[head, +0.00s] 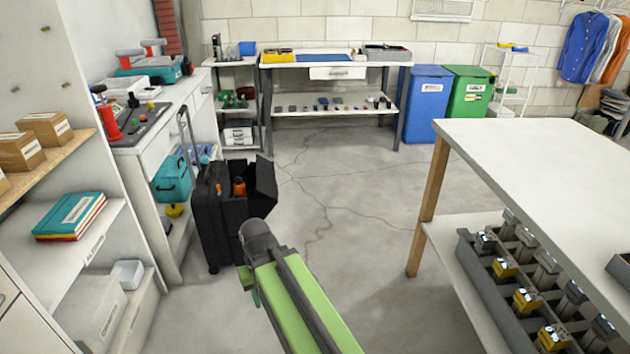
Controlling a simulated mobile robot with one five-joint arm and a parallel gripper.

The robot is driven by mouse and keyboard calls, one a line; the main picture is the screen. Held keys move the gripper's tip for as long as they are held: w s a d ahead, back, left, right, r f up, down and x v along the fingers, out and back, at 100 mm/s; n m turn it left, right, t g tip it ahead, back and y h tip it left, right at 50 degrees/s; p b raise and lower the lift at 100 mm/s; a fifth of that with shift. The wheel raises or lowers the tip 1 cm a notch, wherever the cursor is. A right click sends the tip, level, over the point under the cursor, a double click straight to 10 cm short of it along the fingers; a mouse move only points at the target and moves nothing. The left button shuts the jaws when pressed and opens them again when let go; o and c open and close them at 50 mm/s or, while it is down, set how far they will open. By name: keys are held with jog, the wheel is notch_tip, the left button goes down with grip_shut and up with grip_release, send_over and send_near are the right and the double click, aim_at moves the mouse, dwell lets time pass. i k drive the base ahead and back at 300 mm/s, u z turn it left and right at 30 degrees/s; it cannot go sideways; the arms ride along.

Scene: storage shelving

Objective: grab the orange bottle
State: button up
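An orange bottle (239,187) stands in the open top of a black wheeled case (212,222) on the floor, left of centre. Only its upper part shows; the case walls hide the rest. A smaller orange-red spot shows beside it in the case. My green and dark grey arm reaches up from the bottom edge, and its dark rounded joint stands in front of the case's lower right side. I cannot make out gripper fingers; the gripper seems hidden behind or below the arm. Nothing is seen to touch the bottle.
The case's raised handle and an open black flap (265,185) flank the bottle. A white workbench (185,100) and shelving stand close on the left. A white table (550,160) with wooden legs stands at the right. The concrete floor (345,200) between is clear.

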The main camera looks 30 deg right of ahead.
aim_at(239, 186)
jog(key=z, duration=0.7)
jog(key=k, duration=1.45)
jog(key=z, duration=0.15)
jog(key=i, duration=0.95)
jog(key=u, duration=0.85)
jog(key=i, duration=1.45)
jog(key=z, duration=0.25)
